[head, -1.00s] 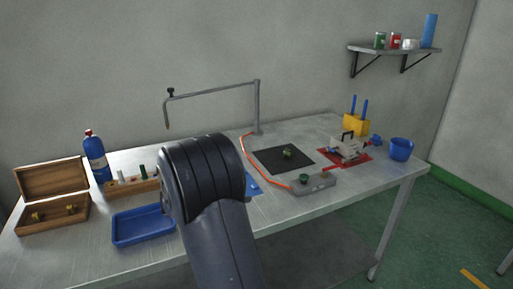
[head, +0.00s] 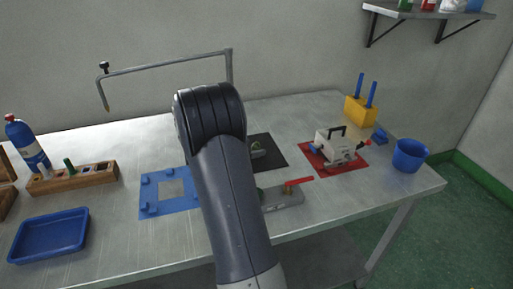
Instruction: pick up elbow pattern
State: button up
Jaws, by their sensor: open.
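I cannot clearly make out the elbow pattern. My arm stands across the middle of the head view, and my gripper is not visible.
A blue tray (head: 50,238), wooden rack (head: 98,177) and blue bottle (head: 28,148) are on the left. A blue plate (head: 152,208) lies beside my arm. A metal clamp device (head: 335,146) on a red mat (head: 352,164), yellow block (head: 359,112) and blue cup (head: 409,156) stand right.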

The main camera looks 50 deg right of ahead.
jog(key=shift+d+f, duration=0.2)
jog(key=shift+d, duration=0.3)
jog(key=shift+c, duration=0.4)
jog(key=c, duration=0.9)
jog(key=shift+r, duration=0.1)
